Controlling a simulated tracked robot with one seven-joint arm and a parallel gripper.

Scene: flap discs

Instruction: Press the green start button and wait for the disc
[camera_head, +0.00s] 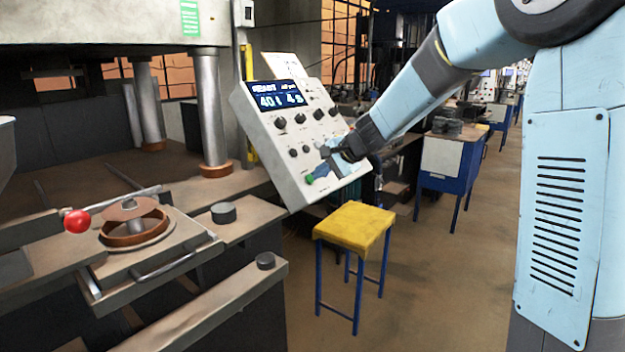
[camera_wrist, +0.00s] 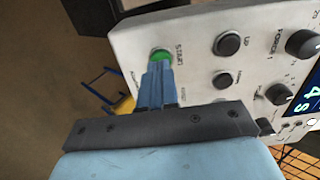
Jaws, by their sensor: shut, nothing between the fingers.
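The green start button (camera_wrist: 161,56) is at the lower left of the control panel (camera_head: 275,140); in the head view it (camera_head: 310,179) shows as a small green spot near the panel's lower edge. My gripper (camera_wrist: 158,68) is shut and empty, its fingertips over or against the button in the wrist view. In the head view my gripper (camera_head: 317,174) reaches the panel from the right. I cannot tell whether the tips touch or press the button. The disc mould (camera_head: 134,222) sits on the press table at left.
Black knobs and buttons (camera_wrist: 228,44) sit close beside the start button. A yellow stool (camera_head: 354,226) stands below the panel. A lever with a red ball (camera_head: 77,221) lies by the mould. Open floor (camera_head: 430,290) lies to the right of the stool.

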